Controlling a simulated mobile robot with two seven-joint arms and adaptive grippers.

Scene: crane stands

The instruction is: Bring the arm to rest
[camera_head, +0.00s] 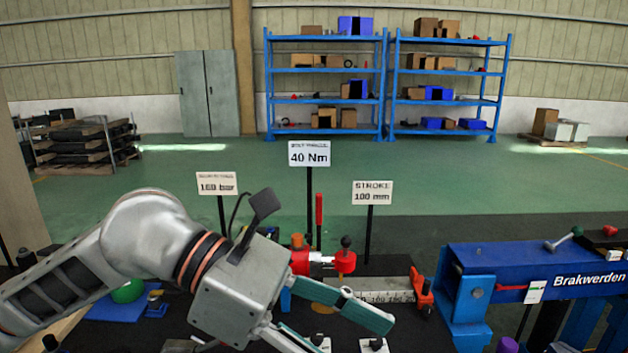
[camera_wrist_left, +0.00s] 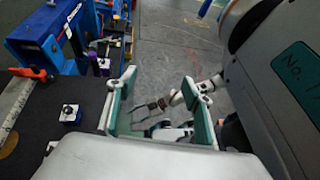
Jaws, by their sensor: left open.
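My left arm comes in from the left in the head view and reaches over the dark bench. Its gripper (camera_head: 347,335) is open, with teal finger pads spread apart and the lower finger cut by the bottom edge. In the left wrist view the same gripper (camera_wrist_left: 160,95) shows both fingers apart with nothing gripped between them. A grey pronged shape (camera_wrist_left: 165,105) shows beyond the fingers; I cannot tell what it is.
Behind the gripper are a red clamp-like part (camera_head: 343,262), a scale bar (camera_head: 385,291) and a 40 Nm sign (camera_head: 309,154). A blue Brakwerden beam (camera_head: 530,272) stands at the right. Small blocks (camera_head: 373,345) lie near the fingers. Blue shelves (camera_head: 384,95) stand far back.

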